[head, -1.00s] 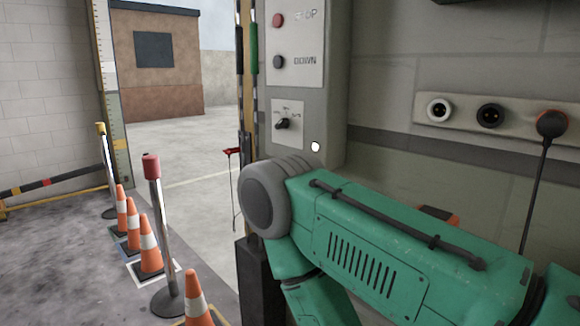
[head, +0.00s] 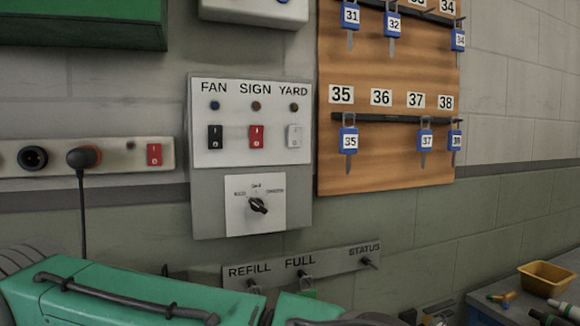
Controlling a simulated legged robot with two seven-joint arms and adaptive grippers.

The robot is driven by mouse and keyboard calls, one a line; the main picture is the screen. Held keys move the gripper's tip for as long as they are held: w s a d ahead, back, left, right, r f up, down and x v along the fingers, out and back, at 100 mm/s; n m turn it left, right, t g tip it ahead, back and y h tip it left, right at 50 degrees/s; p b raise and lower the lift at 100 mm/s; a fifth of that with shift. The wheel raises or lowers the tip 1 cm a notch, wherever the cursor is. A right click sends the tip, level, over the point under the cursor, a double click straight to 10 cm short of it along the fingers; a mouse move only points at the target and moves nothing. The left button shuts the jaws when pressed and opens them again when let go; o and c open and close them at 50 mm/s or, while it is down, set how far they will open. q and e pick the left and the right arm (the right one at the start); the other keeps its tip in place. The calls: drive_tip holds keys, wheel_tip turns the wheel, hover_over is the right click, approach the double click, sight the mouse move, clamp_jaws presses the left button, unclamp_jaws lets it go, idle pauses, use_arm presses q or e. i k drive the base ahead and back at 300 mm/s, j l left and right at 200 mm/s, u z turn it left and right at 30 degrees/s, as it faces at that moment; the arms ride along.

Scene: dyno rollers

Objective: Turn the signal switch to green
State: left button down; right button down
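A rotary switch (head: 258,205) with a black knob sits on a white plate in the lower part of a grey wall panel (head: 205,215). The knob's pointer looks tilted, and the small labels around it are too small to read for sure. I see no label naming a signal switch. A green arm link of mine (head: 110,298) crosses the bottom left, below the panel and apart from the knob. Neither of my grippers shows in the head view.
Above the knob are rocker switches marked FAN (head: 215,137), SIGN (head: 256,137) and YARD (head: 294,137). A wooden key board (head: 385,165) hangs to the right. A REFILL/FULL/STATUS hook rail (head: 330,262) is below. A yellow bin (head: 546,285) stands on a bench at lower right.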

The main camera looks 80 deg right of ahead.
sight(256, 205)
drive_tip(key=i+l+z, duration=0.1)
drive_tip(key=z, duration=2)
